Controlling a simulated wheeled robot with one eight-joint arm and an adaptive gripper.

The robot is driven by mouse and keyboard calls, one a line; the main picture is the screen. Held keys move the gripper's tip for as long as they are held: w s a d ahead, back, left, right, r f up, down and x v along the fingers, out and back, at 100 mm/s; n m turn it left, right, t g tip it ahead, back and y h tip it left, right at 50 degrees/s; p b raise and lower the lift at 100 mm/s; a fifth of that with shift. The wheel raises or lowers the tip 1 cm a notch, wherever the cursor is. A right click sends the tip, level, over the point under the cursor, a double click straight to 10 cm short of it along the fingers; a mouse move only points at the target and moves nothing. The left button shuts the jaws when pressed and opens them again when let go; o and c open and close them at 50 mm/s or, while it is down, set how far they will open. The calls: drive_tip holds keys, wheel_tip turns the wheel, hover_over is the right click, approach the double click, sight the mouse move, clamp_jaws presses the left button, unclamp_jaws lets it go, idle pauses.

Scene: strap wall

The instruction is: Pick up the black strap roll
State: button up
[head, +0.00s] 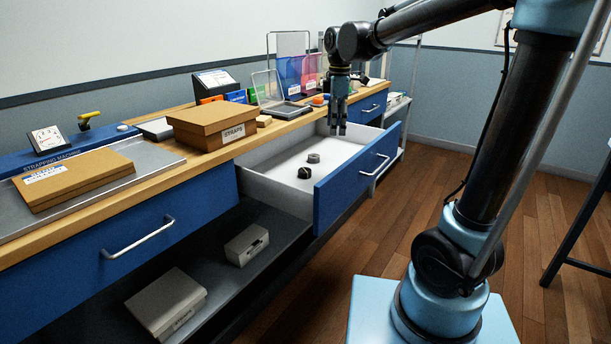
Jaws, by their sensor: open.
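A small black strap roll (304,173) lies in the open white-lined drawer (272,188), near the drawer's blue front. A dark grey roll (313,158) lies just behind it, apart from it. My gripper (337,130) points down with its fingers apart and empty. It hangs above the far right part of the drawer, up and to the right of both rolls in the picture. Its exact height above the drawer is hard to tell.
The drawer's blue front (357,175) with its handle stands out into the room. A cardboard box labelled STRAPS (212,125) sits on the counter to the left. Wire racks with coloured folders (290,75) stand behind. The drawer floor around the rolls is clear.

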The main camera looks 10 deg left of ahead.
drive_tip(key=w+a+n, duration=0.1)
drive_tip(key=a+n, duration=0.3)
drive_tip(key=a, duration=0.6)
hover_over(305, 170)
wheel_tip(305, 170, down, 12)
drive_tip(key=shift+s+f, duration=0.1)
drive_tip(key=shift+f, duration=0.1)
drive_tip(key=shift+w+f, duration=0.15)
drive_tip(key=shift+f, duration=1.15)
drive_tip(key=shift+w+f, duration=0.1)
drive_tip(key=shift+f, duration=1.2)
drive_tip(key=c, duration=1.1)
